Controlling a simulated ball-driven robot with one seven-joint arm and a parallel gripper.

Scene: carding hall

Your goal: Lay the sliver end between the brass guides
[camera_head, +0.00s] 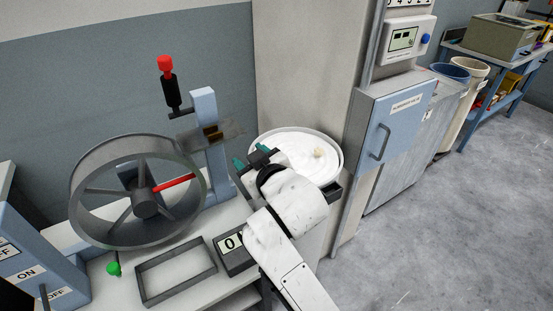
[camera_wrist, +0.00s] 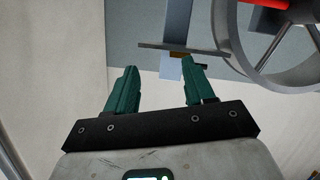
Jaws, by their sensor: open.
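A small brass piece (camera_wrist: 179,54) also shows in the wrist view, beyond my fingers. My gripper (camera_head: 251,156) is open, its green fingers apart, right of and below the guides and over the left side of a round white can. In the wrist view my gripper (camera_wrist: 162,70) has nothing between its fingers. A small cream lump, perhaps the sliver end (camera_head: 319,152), lies on the white contents of the can, right of my gripper.
The white can (camera_head: 337,147) stands behind my arm. The spoked wheel (camera_head: 80,200), a red-topped lever (camera_head: 168,85), an empty grey frame (camera_head: 143,281) and a counter box (camera_head: 237,262) occupy the bench.

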